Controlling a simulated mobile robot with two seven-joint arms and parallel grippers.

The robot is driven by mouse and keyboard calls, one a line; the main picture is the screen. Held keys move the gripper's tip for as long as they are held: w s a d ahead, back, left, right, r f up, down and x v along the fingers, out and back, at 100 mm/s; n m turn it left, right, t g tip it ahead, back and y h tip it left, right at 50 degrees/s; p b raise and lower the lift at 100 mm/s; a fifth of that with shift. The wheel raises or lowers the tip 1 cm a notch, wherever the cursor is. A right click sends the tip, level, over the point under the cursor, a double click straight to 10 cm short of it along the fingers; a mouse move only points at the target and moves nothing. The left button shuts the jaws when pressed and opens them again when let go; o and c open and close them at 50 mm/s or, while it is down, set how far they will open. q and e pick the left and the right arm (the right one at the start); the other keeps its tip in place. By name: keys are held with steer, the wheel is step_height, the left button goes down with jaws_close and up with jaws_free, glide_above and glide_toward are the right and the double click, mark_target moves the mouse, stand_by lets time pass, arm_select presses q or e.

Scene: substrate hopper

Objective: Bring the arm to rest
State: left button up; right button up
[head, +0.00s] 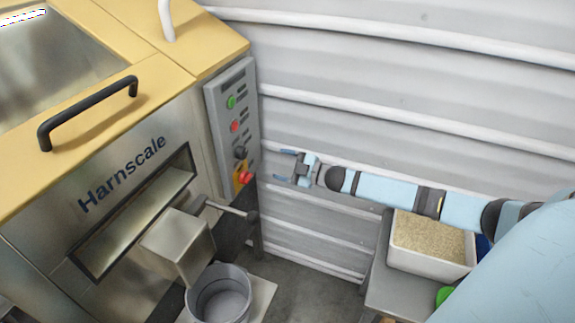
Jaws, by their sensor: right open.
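My right arm (388,189) comes in from the right, stretched out in front of the corrugated wall. My right gripper (287,166) is at its end, open and empty, with two blue fingers pointing left. It hangs in the air to the right of the machine's control panel (233,125), apart from it in the picture. My left gripper is not in the picture.
The Harnscale hopper machine (125,170) fills the left, with a black handle (88,112) on its yellow top. A grey bucket (220,295) stands under its metal spout (178,245). A white bin of grain-like substrate (430,240) sits on a grey stand (385,290) below my right arm.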

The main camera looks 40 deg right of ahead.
steer(key=shift+s+d, duration=0.35)
steer(key=shift+s, duration=0.15)
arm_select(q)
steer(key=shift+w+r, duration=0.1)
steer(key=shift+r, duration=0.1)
arm_select(e)
steer(key=shift+a, duration=0.1)
steer(key=s+a+f+m+g+h, duration=0.1)
steer(key=s+a+f+m, duration=0.1)
steer(key=s+a+f, duration=0.4)
steer(key=s+a+f+m+h, duration=0.1)
steer(key=s+a+f+m, duration=0.25)
steer(key=a, duration=0.35)
steer(key=s+a+f+m+g+h, duration=0.15)
steer(key=s+a+m, duration=0.35)
steer(key=s, duration=0.5)
steer(key=s+a+f+m+g+h, duration=0.1)
steer(key=s+a+m+g+h, duration=0.1)
steer(key=s+a, duration=0.6)
arm_select(q)
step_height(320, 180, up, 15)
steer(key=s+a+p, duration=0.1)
steer(key=p, duration=1.8)
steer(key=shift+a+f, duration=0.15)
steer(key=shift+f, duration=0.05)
arm_select(e)
steer(key=s+d+r, duration=0.2)
steer(key=d+r, duration=0.1)
steer(key=r, duration=1.1)
steer(key=shift+r, duration=0.2)
